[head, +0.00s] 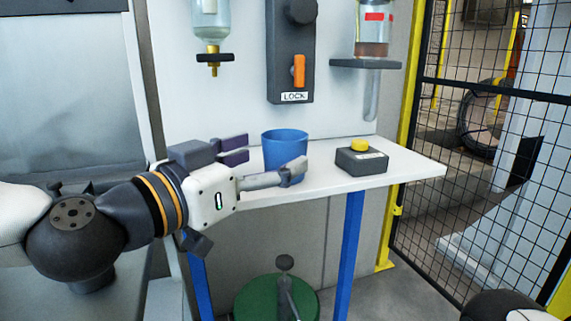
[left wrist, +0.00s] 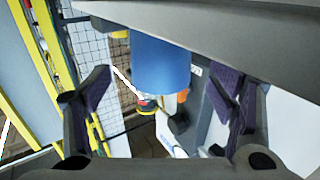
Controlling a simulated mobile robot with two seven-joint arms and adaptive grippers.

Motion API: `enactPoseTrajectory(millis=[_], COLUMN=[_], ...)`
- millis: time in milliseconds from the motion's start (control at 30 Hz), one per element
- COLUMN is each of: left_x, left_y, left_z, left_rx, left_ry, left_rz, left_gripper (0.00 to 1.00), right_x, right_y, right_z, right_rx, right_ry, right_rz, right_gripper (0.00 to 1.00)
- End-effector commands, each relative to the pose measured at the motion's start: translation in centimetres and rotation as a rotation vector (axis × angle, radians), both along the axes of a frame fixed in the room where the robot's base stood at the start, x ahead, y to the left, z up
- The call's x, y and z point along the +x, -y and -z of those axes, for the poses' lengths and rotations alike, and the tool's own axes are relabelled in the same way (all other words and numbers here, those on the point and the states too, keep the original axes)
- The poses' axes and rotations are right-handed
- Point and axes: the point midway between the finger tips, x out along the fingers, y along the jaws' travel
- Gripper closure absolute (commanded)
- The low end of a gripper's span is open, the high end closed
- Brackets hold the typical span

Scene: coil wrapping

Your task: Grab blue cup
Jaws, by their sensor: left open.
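The blue cup (head: 285,143) stands upright on the white shelf (head: 405,170), near its middle. My left gripper (head: 275,158) reaches in from the left with its fingers spread, one tip left of the cup and the other crossing in front of its lower right side. In the left wrist view the cup (left wrist: 160,66) shows between the two open fingers (left wrist: 162,90), with clear gaps on both sides in the picture. The gripper holds nothing. The cup's lower front is partly hidden by the finger in the head view. My right gripper is not in view.
A black box with a yellow button (head: 361,158) sits right of the cup. Above are a lock panel with an orange handle (head: 298,70), a left bottle (head: 211,25) and a right dispenser (head: 372,45). A mesh fence (head: 500,130) is at right.

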Motion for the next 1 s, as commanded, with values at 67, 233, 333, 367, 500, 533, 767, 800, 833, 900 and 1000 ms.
enactPoseTrajectory(millis=[67,233,333,367,500,533,767,800,833,900,1000], left_x=[1.3,3.4,3.7,3.7,3.7,3.7,3.7,3.7,3.7,3.7,3.7], left_y=[1.0,2.6,2.8,2.8,2.8,2.8,2.8,2.8,2.8,2.8,2.8], left_z=[0.7,0.7,0.6,0.6,0.5,0.5,0.6,0.5,0.6,0.6,0.5], left_rx=[0.001,0.0,0.0,0.001,0.001,0.001,0.001,0.001,0.001,0.001,0.001], left_ry=[-0.006,-0.002,-0.001,-0.001,-0.001,-0.001,-0.001,-0.001,-0.001,-0.001,-0.001], left_rz=[0.001,0.001,0.001,0.001,0.001,0.001,0.001,0.001,0.001,0.001,0.001], left_gripper=[0.23,0.23,0.23,0.23,0.27,0.34,0.68,0.68,0.68,0.68,0.68], right_x=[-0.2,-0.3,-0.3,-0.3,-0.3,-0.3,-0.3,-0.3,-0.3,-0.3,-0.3], right_y=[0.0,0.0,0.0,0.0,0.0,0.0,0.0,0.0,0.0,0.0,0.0], right_z=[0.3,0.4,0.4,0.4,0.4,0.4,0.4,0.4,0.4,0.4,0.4], right_rx=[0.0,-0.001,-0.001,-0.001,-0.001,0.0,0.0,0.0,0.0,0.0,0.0], right_ry=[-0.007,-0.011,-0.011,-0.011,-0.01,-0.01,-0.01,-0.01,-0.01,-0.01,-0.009], right_rz=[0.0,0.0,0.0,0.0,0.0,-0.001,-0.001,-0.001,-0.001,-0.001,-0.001], right_gripper=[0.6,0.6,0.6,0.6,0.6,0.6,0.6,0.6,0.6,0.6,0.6])
